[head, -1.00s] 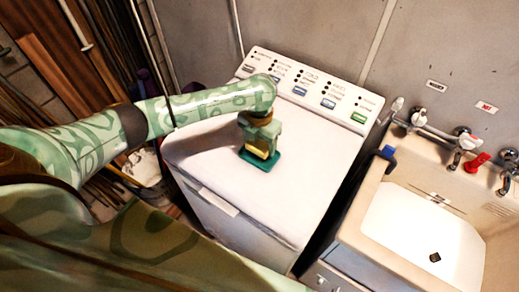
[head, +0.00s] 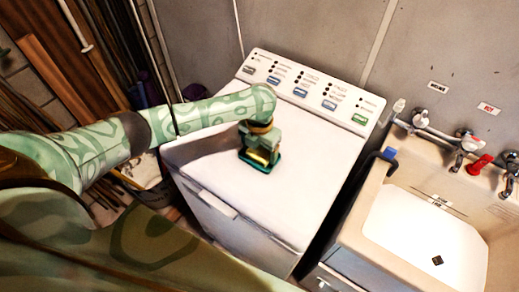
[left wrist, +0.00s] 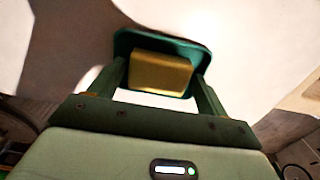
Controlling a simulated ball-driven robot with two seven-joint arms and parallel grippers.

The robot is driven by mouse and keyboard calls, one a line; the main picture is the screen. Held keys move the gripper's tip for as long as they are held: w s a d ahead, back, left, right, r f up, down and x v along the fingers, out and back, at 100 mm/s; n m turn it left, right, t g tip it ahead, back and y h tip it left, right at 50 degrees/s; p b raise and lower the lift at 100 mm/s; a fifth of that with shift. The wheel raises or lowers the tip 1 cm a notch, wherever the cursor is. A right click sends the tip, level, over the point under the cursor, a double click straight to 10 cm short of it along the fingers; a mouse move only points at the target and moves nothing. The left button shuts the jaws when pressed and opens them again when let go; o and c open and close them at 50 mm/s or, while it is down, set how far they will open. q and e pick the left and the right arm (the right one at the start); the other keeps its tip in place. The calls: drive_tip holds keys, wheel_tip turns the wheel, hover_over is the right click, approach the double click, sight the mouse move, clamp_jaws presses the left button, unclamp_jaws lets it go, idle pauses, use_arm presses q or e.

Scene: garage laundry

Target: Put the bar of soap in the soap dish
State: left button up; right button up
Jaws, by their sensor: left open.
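The teal soap dish (head: 272,170) sits on the white top of the washing machine; its rim also shows in the left wrist view (left wrist: 205,58). The yellow bar of soap (head: 258,158) lies over the dish and appears to rest in it; it shows clearly in the left wrist view (left wrist: 158,75). My left gripper (head: 260,152) points down at the dish. Its two fingers stand open on either side of the soap in the left wrist view (left wrist: 162,78). I cannot tell whether the fingers touch the soap. My right gripper is not in view.
The washing machine's lid (head: 290,200) is otherwise clear, with a control panel (head: 310,88) behind. A sink (head: 420,235) with taps (head: 465,140) stands at the right, with a blue-topped item (head: 388,153) on its edge. A grey wall is behind.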

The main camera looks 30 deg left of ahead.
sight(259, 152)
use_arm(q)
wheel_tip(259, 152, up, 12)
drive_tip(key=p, duration=0.3)
drive_tip(key=shift+f, duration=0.2)
drive_tip(key=shift+f, duration=0.1)
